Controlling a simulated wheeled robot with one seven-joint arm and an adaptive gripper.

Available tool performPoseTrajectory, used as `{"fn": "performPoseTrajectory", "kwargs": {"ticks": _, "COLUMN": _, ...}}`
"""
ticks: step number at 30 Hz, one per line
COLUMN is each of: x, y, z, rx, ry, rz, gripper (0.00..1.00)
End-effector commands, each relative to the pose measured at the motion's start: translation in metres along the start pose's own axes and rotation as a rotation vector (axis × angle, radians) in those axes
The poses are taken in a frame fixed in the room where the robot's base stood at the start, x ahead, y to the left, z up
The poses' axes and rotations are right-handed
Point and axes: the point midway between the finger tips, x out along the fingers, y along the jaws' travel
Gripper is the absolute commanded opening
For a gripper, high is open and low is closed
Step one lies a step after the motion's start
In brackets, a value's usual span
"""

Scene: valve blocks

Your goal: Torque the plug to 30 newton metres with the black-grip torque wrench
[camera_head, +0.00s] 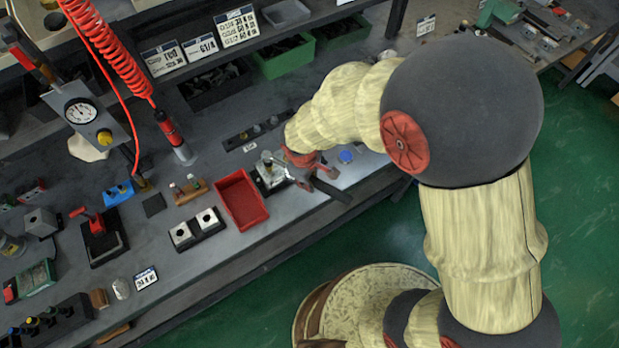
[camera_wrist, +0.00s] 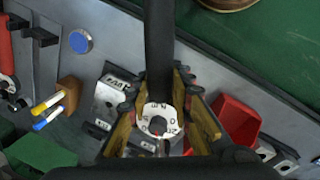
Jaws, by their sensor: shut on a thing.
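My gripper (camera_head: 297,178) is low over the bench beside the red tray. In the wrist view its yellowish fingers (camera_wrist: 160,125) close on both sides of the torque wrench (camera_wrist: 160,55). The wrench's long black grip runs up the wrist view and shows in the head view (camera_head: 331,189) pointing right toward the bench's front edge. A pale round piece with dark markings (camera_wrist: 157,108) sits between the fingers. A metal valve block (camera_wrist: 108,101) lies beside and under the gripper; in the head view it is partly covered (camera_head: 268,176). I cannot make out the plug.
The red tray (camera_head: 242,203) stands just left of the gripper. A black base with two metal blocks (camera_head: 197,229) is farther left. A blue round piece (camera_head: 345,156) lies to the right. The green floor (camera_head: 245,297) is clear along the bench's front.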

Motion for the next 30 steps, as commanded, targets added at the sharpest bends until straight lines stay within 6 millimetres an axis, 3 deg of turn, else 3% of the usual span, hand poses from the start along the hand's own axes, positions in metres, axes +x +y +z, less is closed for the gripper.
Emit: {"fn": "performPoseTrajectory", "kwargs": {"ticks": 30, "x": 0.019, "y": -0.003, "z": -0.001, "rx": 0.0, "ry": 0.002, "rz": 0.001, "gripper": 0.0}}
